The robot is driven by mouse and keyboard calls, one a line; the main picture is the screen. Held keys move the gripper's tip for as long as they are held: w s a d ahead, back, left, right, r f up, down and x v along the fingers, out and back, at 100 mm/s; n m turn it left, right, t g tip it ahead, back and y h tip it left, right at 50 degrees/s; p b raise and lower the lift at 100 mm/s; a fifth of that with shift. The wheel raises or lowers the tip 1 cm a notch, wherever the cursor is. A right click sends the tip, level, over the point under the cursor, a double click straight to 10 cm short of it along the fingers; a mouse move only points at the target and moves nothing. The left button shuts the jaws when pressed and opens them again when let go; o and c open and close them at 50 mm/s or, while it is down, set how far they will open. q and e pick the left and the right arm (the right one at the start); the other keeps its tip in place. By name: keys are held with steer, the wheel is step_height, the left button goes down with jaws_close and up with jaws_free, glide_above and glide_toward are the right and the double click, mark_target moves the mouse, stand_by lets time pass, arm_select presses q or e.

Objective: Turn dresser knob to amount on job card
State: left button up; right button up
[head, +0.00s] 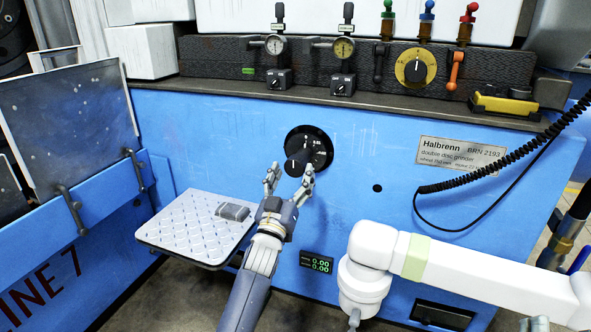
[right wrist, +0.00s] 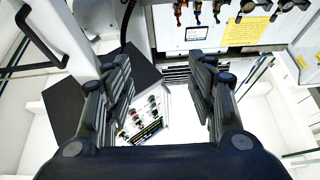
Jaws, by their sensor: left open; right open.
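The dresser knob appears to be the black round dial (head: 308,150) on the blue machine front, with a dark handle sticking out and white scale marks too small to read fully. My left gripper (head: 289,172) is open just below and in front of it, its two fingers pointing up toward the handle. I cannot tell whether a finger touches it. A small display (head: 316,262) below shows two green lines reading 0.00. My right gripper (right wrist: 160,90) is open and empty in the right wrist view, away from the dial. I see no job card that I can identify.
A ledge above holds gauges (head: 343,48), a yellow dial (head: 416,68) and colored levers. A silver tread plate (head: 200,228) juts out at lower left. A coiled black cable (head: 500,165) hangs at right. The blue panel around the dial is mostly clear.

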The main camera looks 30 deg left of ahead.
mark_target(294, 170)
arm_select(q)
steer(key=shift+x, duration=1.7)
arm_select(e)
steer(key=shift+s+d+r+t, duration=0.1)
steer(key=shift+s+r+t, duration=0.4)
steer(key=shift+r, duration=0.2)
steer(key=shift+s+r+t, duration=0.45)
steer(key=shift+r+t, duration=0.05)
steer(key=shift+r, duration=0.2)
arm_select(q)
steer(key=c, duration=1.1)
